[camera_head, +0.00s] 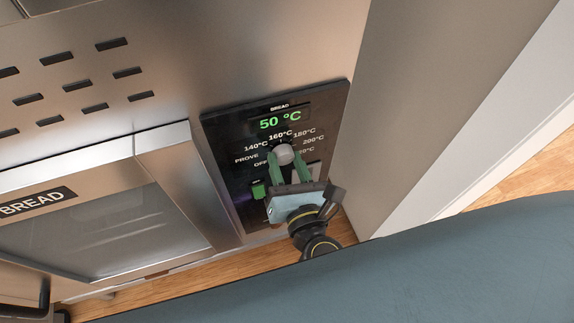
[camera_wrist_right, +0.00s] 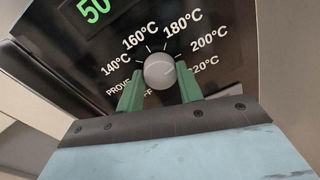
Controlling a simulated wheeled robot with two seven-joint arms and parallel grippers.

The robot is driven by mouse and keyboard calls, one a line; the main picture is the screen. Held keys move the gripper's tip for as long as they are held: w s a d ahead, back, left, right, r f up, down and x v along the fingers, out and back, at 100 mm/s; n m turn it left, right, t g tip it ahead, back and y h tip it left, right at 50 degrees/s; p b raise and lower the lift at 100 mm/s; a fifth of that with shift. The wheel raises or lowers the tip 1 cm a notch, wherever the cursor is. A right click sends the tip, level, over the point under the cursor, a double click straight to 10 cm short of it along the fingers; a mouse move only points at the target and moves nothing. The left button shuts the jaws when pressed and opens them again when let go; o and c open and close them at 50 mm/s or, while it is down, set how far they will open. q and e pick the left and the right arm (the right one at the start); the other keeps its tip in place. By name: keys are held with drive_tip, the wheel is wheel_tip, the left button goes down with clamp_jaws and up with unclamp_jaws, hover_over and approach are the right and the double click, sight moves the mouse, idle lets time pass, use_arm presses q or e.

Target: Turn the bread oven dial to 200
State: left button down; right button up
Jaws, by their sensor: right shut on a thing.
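The bread oven dial (camera_head: 283,153) is a round grey knob on a black control panel (camera_head: 222,128). Marks around it read OFF, PROVE, 140°C, 160°C, 180°C, 200°C and one partly hidden "20°C". The green display (camera_head: 280,121) above reads 50 °C. My right gripper (camera_head: 286,158) has green fingers on both sides of the dial and is shut on it. In the right wrist view the dial (camera_wrist_right: 159,71) sits between the two fingertips (camera_wrist_right: 160,80). I cannot tell which mark the dial points to. My left gripper is not in view.
The steel bread oven door (camera_head: 165,150) with its window and BREAD label is left of the panel. A green button (camera_head: 258,190) lies below left of the dial. A grey side wall (camera_head: 400,100) stands to the right. A blue-grey surface crosses the bottom.

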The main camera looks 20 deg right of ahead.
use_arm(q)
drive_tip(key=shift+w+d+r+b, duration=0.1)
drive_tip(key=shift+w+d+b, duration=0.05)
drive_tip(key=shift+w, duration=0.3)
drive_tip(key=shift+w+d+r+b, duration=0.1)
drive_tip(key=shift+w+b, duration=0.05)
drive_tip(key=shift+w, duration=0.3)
use_arm(e)
drive_tip(key=shift+m, duration=0.8)
drive_tip(key=shift+r, duration=0.1)
drive_tip(key=o, duration=1)
